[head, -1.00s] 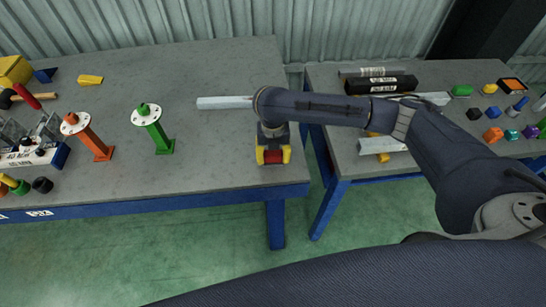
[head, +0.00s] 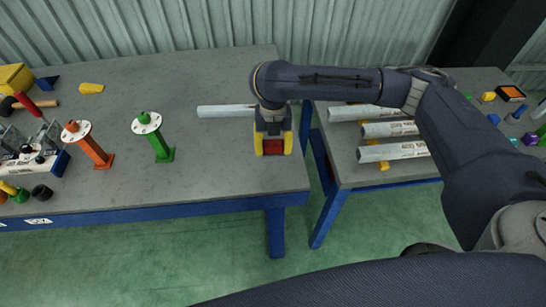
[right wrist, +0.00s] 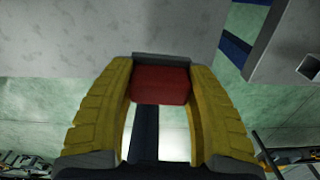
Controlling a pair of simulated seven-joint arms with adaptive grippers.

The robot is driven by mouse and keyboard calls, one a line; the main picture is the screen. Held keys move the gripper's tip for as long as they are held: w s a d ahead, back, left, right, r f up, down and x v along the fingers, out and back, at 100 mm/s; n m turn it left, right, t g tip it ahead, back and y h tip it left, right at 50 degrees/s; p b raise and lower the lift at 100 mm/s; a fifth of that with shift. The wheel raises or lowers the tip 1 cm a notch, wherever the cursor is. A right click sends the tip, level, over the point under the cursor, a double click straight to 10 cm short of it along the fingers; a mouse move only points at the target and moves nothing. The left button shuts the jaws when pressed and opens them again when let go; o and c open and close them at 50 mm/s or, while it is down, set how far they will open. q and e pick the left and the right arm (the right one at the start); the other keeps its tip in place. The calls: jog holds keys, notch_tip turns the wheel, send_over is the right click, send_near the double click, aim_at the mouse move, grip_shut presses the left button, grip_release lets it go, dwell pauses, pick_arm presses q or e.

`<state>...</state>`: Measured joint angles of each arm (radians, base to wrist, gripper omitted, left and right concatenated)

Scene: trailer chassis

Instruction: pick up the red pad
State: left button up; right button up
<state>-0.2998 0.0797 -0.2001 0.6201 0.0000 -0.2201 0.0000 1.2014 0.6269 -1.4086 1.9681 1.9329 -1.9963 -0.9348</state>
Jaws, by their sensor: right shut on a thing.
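The red pad (right wrist: 161,84) sits between the yellow fingers of my right gripper (right wrist: 161,100) in the right wrist view. The fingers are shut on it, one on each side. In the head view the red pad (head: 273,147) shows as a small red patch between the fingertips of my right gripper (head: 273,146), over the front right part of the left table (head: 215,165). The height of the pad above the table is hard to tell. My left gripper is not in view.
A grey bar (head: 225,111) lies just left of my right wrist. A green post (head: 157,140) and an orange post (head: 90,145) stand further left. The right table (head: 345,165) holds several grey bars (head: 395,151) and small coloured pieces. A gap separates the tables.

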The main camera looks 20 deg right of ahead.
aim_at(273, 142)
notch_tip(273, 142, up, 10)
jog(key=shift+r, duration=0.25)
dwell(0.5)
